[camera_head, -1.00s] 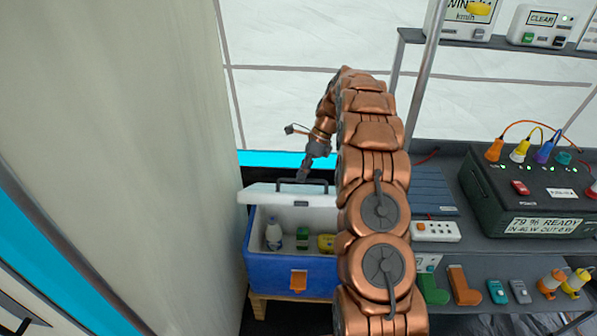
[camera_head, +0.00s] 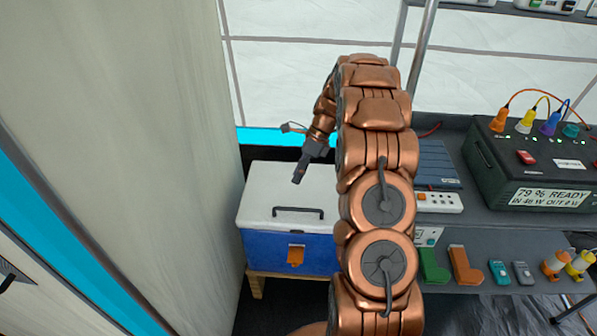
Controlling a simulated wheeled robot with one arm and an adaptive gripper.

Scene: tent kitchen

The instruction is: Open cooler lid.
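The cooler is a blue box (camera_head: 262,254) with a white lid (camera_head: 275,186), left of my arm. The lid lies down over the box and hides the inside. A dark bar handle (camera_head: 298,211) runs across the lid near its front, and an orange latch (camera_head: 295,257) is on the front face. My gripper (camera_head: 299,179) points down above the lid, behind the handle in the picture, and appears clear of the handle. It holds nothing that I can see. Its fingers are small and dark, so their opening is unclear. My arm covers the cooler's right end.
The cooler stands on a low wooden stand (camera_head: 257,286). A pale tent wall (camera_head: 130,130) is close on its left. On the right, a grey shelf holds a black power station (camera_head: 530,165), a white power strip (camera_head: 438,202) and several small tools. A metal pole (camera_head: 423,50) rises behind my arm.

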